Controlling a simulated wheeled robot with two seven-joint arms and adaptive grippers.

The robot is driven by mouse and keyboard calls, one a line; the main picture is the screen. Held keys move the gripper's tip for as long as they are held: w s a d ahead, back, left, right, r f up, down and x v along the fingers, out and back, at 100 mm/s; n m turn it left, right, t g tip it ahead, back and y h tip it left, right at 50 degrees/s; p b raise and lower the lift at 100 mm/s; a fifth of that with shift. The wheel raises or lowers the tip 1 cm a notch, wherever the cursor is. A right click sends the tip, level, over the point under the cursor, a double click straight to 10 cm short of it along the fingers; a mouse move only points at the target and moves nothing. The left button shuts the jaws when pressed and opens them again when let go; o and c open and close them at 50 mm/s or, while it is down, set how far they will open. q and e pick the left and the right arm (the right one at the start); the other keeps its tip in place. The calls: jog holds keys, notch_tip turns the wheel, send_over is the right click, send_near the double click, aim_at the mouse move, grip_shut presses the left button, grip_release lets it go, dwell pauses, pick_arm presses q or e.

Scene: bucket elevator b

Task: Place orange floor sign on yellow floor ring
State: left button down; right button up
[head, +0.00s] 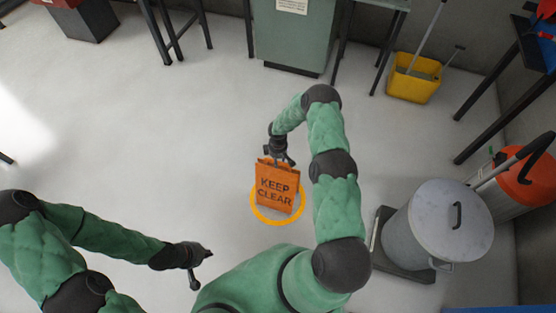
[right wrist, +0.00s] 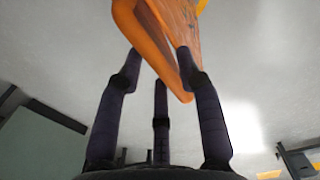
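The orange floor sign (head: 276,187) reads "KEEP CLEAR" and is upright in the head view. The yellow floor ring (head: 278,222) lies on the floor around its lower part in the picture. The sign hides the ring's far side, and I cannot tell whether its feet touch the floor. My right gripper (head: 280,160) is at the sign's top edge. In the right wrist view its fingers (right wrist: 160,58) close against both sides of the folded orange sign (right wrist: 155,35). My left gripper (head: 203,269) is open and empty, low and left of the ring.
A grey lidded bin (head: 438,225) stands on a dark platform to the right, beside an orange-topped bin (head: 525,177). A yellow mop bucket (head: 414,80) and a green cabinet (head: 293,35) stand at the back. The floor left of the ring is clear.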

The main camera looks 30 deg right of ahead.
dwell(0.3)
jog(key=shift+r, duration=0.15)
notch_tip(320, 180, up, 12)
jog(key=p, duration=0.4)
jog(key=s+a+m+y, duration=0.2)
jog(key=s+a, duration=0.3)
jog(key=a, duration=0.3)
jog(key=s+a+m+y, duration=0.1)
jog(key=s+a+m, duration=0.1)
jog(key=s+a, duration=0.45)
jog(key=s+a+r+m, duration=0.1)
jog(key=s+a+m, duration=0.2)
jog(key=s, duration=0.3)
jog(key=s+a+r+m+y, duration=0.1)
jog(key=s+a+r+m, duration=0.1)
jog(key=s+a, duration=0.3)
jog(key=s+m, duration=0.1)
jog(key=s, duration=0.1)
jog(key=shift+s+a, duration=0.3)
jog(key=shift+a, duration=0.05)
jog(key=shift+r, duration=0.1)
